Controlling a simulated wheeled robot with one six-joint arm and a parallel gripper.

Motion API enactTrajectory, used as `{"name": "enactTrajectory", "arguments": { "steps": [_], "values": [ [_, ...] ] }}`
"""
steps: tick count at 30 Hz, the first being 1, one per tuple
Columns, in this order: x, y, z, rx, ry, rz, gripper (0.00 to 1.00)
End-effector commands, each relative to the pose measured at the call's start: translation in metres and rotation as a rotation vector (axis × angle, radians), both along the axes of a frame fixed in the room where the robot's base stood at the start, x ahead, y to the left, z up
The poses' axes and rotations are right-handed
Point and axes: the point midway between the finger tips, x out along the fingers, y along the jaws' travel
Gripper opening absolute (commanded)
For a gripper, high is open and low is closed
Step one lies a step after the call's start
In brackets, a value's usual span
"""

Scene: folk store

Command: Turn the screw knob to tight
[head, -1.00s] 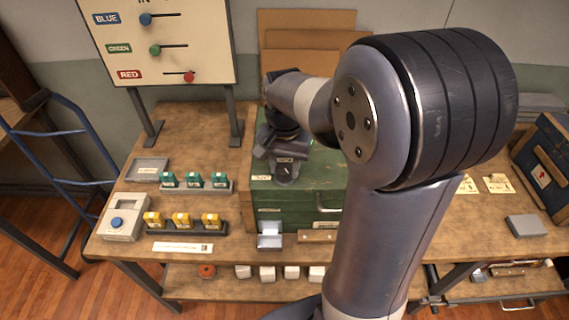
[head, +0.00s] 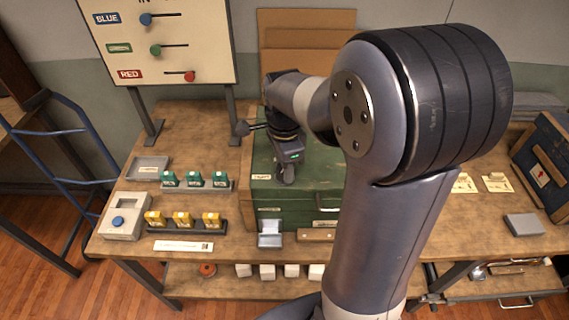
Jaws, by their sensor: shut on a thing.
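My gripper (head: 287,176) points down onto the top of the green chest (head: 325,178), near its front left. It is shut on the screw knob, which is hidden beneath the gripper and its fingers. The knob's own angle cannot be seen. A small pale label (head: 261,177) lies on the chest top just left of the fingers. A small green light shows on the gripper body.
Green blocks (head: 194,179) and yellow blocks (head: 182,218) stand in racks to the left. A grey box with a blue button (head: 125,217) is at the front left. A slider board (head: 160,45) stands behind. Bare bench lies behind the green blocks.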

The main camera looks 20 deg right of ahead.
Motion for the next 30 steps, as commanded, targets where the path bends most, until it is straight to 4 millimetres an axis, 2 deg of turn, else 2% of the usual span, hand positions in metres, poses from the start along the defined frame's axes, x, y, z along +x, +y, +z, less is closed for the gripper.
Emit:
{"name": "enactTrajectory", "arguments": {
  "steps": [30],
  "values": [
    [0.0003,0.0001,0.0002,0.001,-0.001,-0.932,0.14]
  ]
}}
